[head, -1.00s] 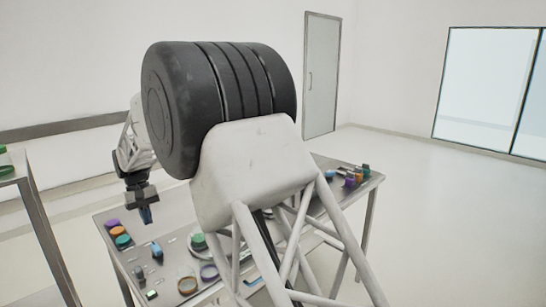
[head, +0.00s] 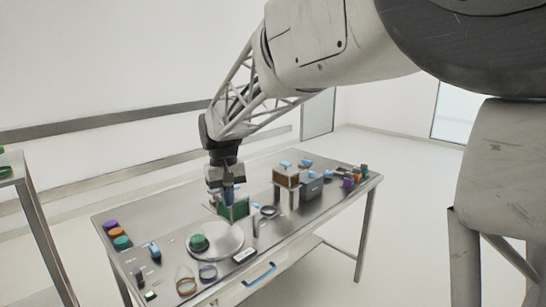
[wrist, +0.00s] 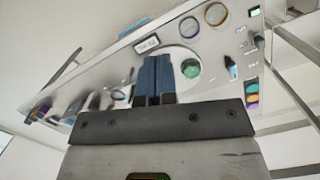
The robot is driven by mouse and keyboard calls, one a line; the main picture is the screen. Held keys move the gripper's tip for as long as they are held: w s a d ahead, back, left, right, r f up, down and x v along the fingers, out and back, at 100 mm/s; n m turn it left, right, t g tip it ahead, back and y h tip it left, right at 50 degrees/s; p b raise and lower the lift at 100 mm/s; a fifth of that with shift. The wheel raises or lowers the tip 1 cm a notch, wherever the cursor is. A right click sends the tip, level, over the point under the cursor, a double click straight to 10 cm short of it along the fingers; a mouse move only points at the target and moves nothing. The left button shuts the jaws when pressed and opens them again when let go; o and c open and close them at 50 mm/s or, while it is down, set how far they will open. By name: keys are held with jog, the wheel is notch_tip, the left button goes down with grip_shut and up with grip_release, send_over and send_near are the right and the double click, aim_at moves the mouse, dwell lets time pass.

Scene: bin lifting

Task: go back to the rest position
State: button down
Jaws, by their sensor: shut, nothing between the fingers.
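My gripper (head: 228,198) hangs pointing down over the middle of the metal table (head: 330,215). Its two blue fingers are closed together with nothing between them; they also show in the wrist view (wrist: 153,78). The rest position itself has no mark that I can see.
A round plate (head: 226,248) with a green piece (head: 198,243) lies at the front. Coloured pieces sit at both table ends. A side table (head: 12,178) is at far left.

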jog(key=s+d+r+m+t, duration=0.1)
jog(key=s+d, duration=0.7)
jog(key=d, duration=0.2)
jog(key=s+d+r+m+t, duration=0.1)
jog(key=s+d+m, duration=0.1)
jog(key=s+d, duration=0.7)
jog(key=s+d+f+m+t, duration=0.1)
jog(key=s+d+f, duration=0.2)
jog(key=s+d, duration=0.2)
jog(key=s+d+f+m, duration=0.1)
jog(key=s+d+f, duration=0.2)
jog(key=s+d, duration=0.3)
jog(key=s, duration=0.5)
jog(key=shift+s+d+f+t, duration=0.15)
jog(key=shift+s+f+t, duration=0.1)
jog(key=shift+t, duration=0.15)
jog(key=shift+r, duration=0.1)
